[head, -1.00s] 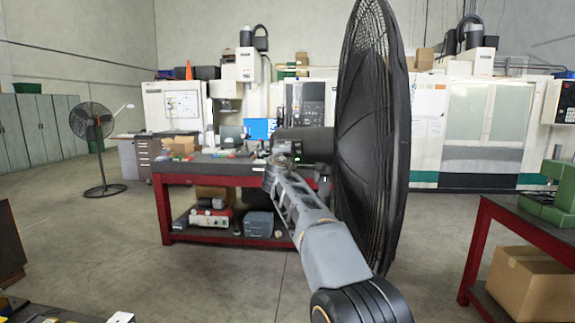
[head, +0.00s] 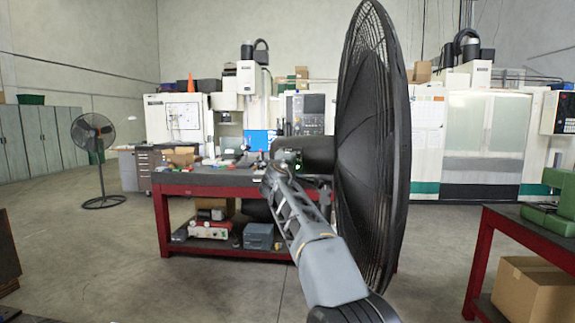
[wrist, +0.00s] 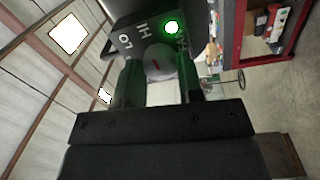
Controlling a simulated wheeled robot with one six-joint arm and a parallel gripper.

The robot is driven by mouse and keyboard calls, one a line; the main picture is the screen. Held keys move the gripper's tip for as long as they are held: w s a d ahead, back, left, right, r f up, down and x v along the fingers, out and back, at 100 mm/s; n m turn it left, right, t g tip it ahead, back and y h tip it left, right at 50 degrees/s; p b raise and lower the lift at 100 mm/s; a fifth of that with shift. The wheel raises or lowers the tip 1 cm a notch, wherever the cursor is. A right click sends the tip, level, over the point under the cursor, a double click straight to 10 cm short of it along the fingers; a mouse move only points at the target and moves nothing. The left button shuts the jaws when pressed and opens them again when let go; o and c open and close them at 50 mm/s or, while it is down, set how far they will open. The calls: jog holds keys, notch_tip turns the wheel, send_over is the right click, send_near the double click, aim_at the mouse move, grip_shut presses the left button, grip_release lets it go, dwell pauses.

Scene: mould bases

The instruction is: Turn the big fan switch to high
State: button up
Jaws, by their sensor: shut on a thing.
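The big fan (head: 375,150) stands close on the right of the head view, its black cage seen nearly edge-on and its motor housing (head: 318,152) facing left. My gripper (wrist: 160,78) is shut on the knob, one finger on each side. In the head view my gripper (head: 283,168) is at the rear of the housing, its fingertips unclear.
A red workbench (head: 165,222) with tools stands behind my arm. Another red table (head: 475,260) is at the right, with a cardboard box (head: 533,290) below. A smaller fan (head: 92,135) stands far left. Floor at the left is open.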

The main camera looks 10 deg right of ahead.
jog(key=o, duration=0.9)
jog(key=shift+b+v, duration=3.3)
jog(key=shift+v, duration=3.6)
jog(key=shift+d, duration=0.1)
